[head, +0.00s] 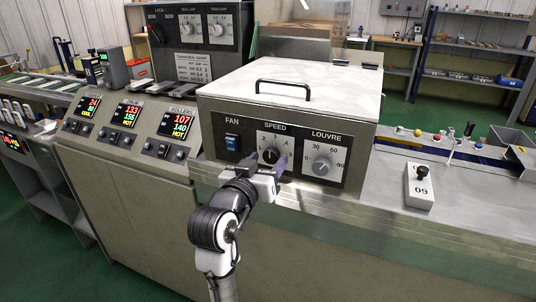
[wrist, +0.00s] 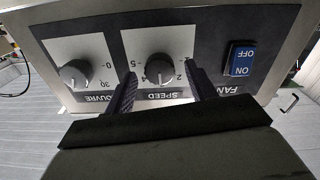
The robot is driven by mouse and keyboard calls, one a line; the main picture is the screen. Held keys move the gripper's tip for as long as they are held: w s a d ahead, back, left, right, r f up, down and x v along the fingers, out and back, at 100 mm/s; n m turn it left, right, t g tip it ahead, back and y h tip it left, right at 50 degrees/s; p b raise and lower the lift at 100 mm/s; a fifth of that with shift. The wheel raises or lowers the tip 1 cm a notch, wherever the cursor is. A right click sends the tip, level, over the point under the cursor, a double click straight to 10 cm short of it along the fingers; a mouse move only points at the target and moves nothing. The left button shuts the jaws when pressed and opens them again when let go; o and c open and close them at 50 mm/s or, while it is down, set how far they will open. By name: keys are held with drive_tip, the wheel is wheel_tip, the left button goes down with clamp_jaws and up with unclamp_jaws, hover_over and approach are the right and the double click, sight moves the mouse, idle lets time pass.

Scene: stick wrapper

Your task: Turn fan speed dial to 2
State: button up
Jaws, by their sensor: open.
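The fan speed dial (head: 270,156) is a dark round knob on a white plate marked SPEED, in the middle of the black panel on the front of the metal box. In the upside-down wrist view the speed dial (wrist: 160,68) shows between my fingers, with printed numbers around it. My gripper (head: 267,164) is open in front of the panel; in the wrist view its two dark fingers (wrist: 162,82) stand on either side of the knob, with a gap on both sides.
The blue fan switch (head: 232,143) is left of the dial and the grey louvre dial (head: 320,167) is right of it. The box lid has a black handle (head: 283,88). A white pendant box (head: 419,187) stands on the ledge at right. Lit displays (head: 178,125) are at left.

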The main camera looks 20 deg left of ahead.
drive_tip(key=shift+w, duration=0.7)
drive_tip(key=c, duration=1)
drive_tip(key=shift+d+p, duration=0.1)
drive_tip(key=shift+p, duration=0.2)
drive_tip(key=n+p, duration=0.2)
drive_tip(key=n, duration=0.1)
drive_tip(key=shift+r+n+p, duration=0.1)
drive_tip(key=shift+n+p, duration=0.25)
drive_tip(key=shift+n, duration=0.05)
drive_tip(key=n+p, duration=0.3)
drive_tip(key=n, duration=0.1)
drive_tip(key=shift+n, duration=0.4)
drive_tip(key=shift+p, duration=0.3)
